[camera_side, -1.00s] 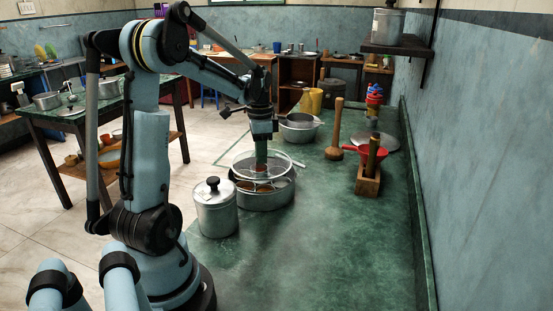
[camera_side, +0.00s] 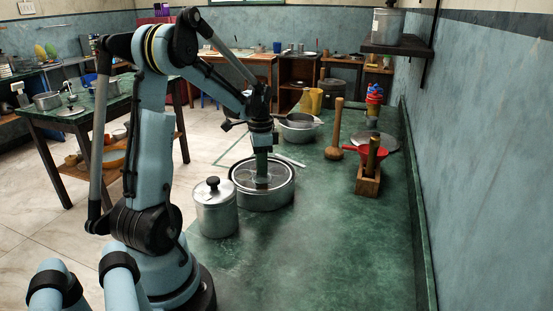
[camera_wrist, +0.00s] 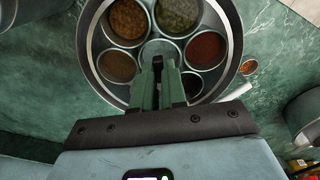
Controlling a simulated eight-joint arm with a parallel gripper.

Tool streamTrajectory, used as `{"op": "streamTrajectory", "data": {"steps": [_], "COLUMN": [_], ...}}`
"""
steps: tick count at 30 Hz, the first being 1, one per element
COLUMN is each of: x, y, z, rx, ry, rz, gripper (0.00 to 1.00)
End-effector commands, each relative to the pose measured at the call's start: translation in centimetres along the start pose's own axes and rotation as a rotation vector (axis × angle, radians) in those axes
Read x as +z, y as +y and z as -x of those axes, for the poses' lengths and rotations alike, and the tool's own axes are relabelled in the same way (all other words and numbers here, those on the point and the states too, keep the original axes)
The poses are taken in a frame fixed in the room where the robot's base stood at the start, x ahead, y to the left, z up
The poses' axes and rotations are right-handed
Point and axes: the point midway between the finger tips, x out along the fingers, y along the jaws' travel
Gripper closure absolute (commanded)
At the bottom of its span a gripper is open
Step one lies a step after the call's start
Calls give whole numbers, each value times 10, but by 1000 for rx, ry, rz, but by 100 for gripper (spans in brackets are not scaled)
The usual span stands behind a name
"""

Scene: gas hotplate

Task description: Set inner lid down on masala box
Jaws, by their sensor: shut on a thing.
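The masala box (camera_side: 266,203) is a round metal tin on the green counter. In the wrist view its metal wall (camera_wrist: 237,38) rings several cups of coloured spices. The inner lid (camera_side: 245,181) is a clear disc. It lies level at the box's mouth, inside the rim as seen from the side; whether it touches the cups I cannot tell. My gripper (camera_side: 262,183) points straight down over the middle of the box. In the wrist view its green fingers (camera_wrist: 158,82) are shut on the lid's central grip, which they mostly hide.
A lidded metal canister (camera_side: 216,208) stands close to the box, at its front left. A metal pan (camera_side: 300,131) is behind it. A wooden pestle (camera_side: 337,125) and a wooden block with a red funnel (camera_side: 369,178) stand to the right. The front counter is clear.

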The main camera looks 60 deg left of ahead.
Motion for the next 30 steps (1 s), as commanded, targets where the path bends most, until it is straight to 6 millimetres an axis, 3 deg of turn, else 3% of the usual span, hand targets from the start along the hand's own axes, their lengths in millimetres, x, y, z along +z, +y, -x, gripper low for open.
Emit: {"op": "streamTrajectory", "data": {"steps": [30], "x": [0], "y": [0], "z": [-6], "rx": [0], "ry": [0], "rz": [0], "gripper": [100]}}
